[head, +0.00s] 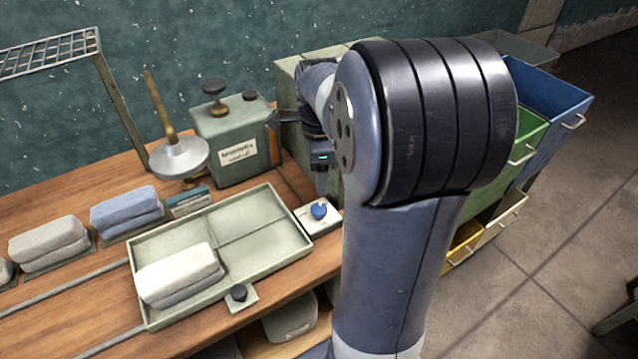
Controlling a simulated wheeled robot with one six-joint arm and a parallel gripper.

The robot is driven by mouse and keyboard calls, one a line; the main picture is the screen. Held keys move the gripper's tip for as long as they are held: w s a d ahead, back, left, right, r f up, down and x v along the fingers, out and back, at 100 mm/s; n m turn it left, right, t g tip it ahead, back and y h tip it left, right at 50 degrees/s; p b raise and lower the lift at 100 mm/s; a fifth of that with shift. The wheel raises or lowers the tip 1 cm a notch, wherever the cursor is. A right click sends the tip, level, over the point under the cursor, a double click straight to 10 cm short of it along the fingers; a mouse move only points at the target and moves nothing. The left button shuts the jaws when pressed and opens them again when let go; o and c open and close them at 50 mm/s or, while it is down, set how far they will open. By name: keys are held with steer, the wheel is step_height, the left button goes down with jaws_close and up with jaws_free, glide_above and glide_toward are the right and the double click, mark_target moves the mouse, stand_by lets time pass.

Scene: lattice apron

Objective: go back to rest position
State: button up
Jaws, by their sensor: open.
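My gripper (321,182) is in the head view, just left of my large dark arm joint. It points down and is open and empty, above the back right of the wooden bench (95,195). It is apart from the tray and right of the green-grey box. My arm hides part of it, and its fingers are small in the picture.
A divided tray (262,278) holds a white folded cloth (178,272). Grey (48,243) and blue (126,211) cloth stacks lie left of it. A labelled green-grey box (236,150) and a lamp-like stand (179,157) stand behind. A blue knob (319,210) and coloured bins (548,95) are right.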

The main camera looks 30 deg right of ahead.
mark_target(319, 208)
steer(key=shift+r, duration=0.2)
step_height(319, 208, down, 11)
steer(key=shift+r, duration=0.1)
stand_by(0.5)
stand_by(0.5)
